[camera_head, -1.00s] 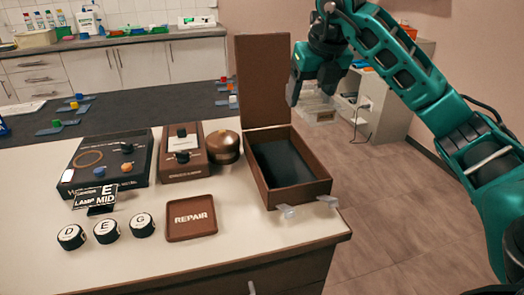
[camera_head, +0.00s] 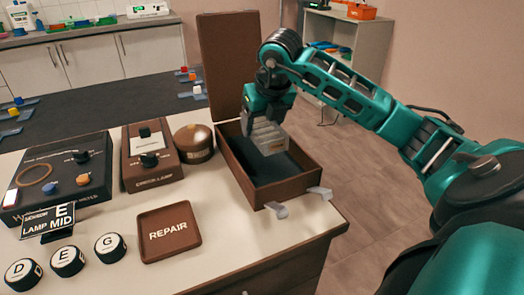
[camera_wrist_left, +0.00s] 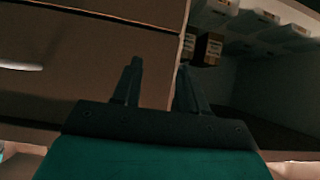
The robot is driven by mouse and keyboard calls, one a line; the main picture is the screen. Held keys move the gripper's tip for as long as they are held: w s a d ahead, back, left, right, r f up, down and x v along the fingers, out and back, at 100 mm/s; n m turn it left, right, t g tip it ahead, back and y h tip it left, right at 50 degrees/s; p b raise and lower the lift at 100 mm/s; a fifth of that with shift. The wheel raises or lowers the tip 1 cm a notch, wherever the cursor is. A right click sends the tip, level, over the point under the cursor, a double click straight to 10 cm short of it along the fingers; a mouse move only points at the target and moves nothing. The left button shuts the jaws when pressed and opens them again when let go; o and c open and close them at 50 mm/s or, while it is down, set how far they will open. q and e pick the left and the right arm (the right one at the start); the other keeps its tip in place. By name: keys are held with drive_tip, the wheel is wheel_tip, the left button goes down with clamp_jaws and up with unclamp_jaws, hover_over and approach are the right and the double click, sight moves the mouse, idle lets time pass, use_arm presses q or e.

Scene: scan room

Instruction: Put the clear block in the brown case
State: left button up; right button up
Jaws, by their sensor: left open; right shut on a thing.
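The brown case (camera_head: 297,186) stands open on the counter with its lid (camera_head: 227,62) raised at the back. Its dark-lined inside looks empty apart from what hangs over it. My right gripper (camera_head: 268,116) is shut on the clear block (camera_head: 268,138), a ribbed, see-through piece, and holds it over the case opening. The block's lower end looks near or just inside the rim; its exact height is hard to tell. My left gripper is outside the head view. In the left wrist view it (camera_wrist_left: 158,85) is open and empty, in front of brown drawer fronts.
A brown round tin (camera_head: 194,145), a lamp checker box (camera_head: 151,158) and a dark test board (camera_head: 62,178) stand left of the case. A REPAIR tray (camera_head: 169,232) and round D, E, G pieces (camera_head: 67,261) lie nearer. Two clear clips (camera_head: 277,209) sit by the case front.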

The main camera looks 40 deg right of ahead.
wheel_tip(320, 180, down, 3)
drive_tip(key=shift+f, duration=0.15)
wheel_tip(320, 180, down, 3)
drive_tip(key=shift+f+b, duration=0.15)
drive_tip(key=shift+b, duration=0.3)
use_arm(q)
drive_tip(key=shift+w, duration=0.4)
use_arm(e)
drive_tip(key=o, duration=1.4)
drive_tip(key=shift+c, duration=0.2)
use_arm(q)
drive_tip(key=shift+s+d+f, duration=0.1)
drive_tip(key=shift+s+f, duration=0.05)
